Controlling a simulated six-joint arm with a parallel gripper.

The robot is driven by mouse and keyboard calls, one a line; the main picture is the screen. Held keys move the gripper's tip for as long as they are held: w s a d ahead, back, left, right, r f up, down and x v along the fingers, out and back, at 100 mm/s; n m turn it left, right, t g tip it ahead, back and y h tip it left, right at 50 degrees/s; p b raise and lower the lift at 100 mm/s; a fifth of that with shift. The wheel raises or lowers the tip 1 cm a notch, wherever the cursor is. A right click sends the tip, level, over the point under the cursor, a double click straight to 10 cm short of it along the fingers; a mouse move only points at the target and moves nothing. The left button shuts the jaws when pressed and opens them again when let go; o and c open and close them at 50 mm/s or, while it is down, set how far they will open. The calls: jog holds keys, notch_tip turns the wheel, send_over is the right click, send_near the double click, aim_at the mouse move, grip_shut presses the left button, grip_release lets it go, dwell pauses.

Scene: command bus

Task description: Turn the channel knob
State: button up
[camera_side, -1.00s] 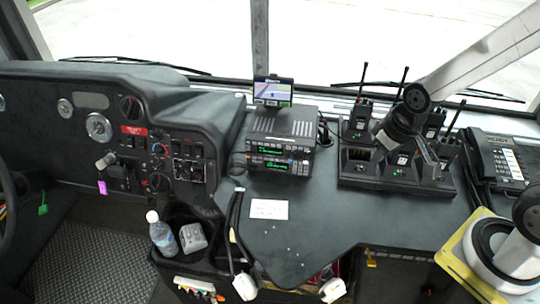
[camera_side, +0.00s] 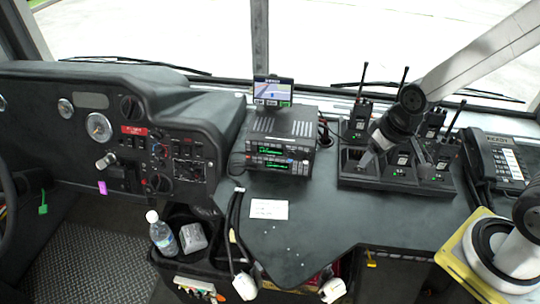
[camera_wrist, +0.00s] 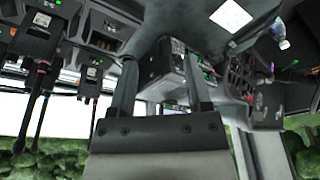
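The radio unit (camera_side: 283,145) is a black two-tier box with green displays on its front, standing in the middle of the dash. Its knobs are too small to make out in the side view, so I cannot tell which is the channel knob. My gripper (camera_wrist: 158,60) is open and empty in the wrist view. Its two fingers stand apart, with the radio unit (camera_wrist: 165,72) seen beyond and between them. In the side view my gripper is right of the radio unit, above the charger, apart from the radio; its fingertips are hard to make out there.
A charger bank (camera_side: 400,185) with several handheld radios and upright antennas stands right of the radio unit. A desk phone (camera_side: 497,160) is at far right. A small screen (camera_side: 272,91) sits above the radio. Cables (camera_side: 233,215) hang at the front left. The counter before the radio is mostly clear.

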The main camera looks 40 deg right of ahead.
jog(key=w+a+f+m+t, duration=0.45)
jog(key=w+a+m, duration=0.2)
jog(key=w, duration=0.45)
jog(key=m+t+h, duration=0.6)
jog(key=m+h, duration=0.2)
jog(key=m, duration=0.3)
send_near(291, 160)
jog(key=shift+w+d+n, duration=0.25)
jog(key=shift+w+d, duration=0.2)
jog(key=shift+w, duration=0.05)
jog(key=shift+w, duration=0.1)
jog(key=shift+x, duration=3.8)
grip_shut()
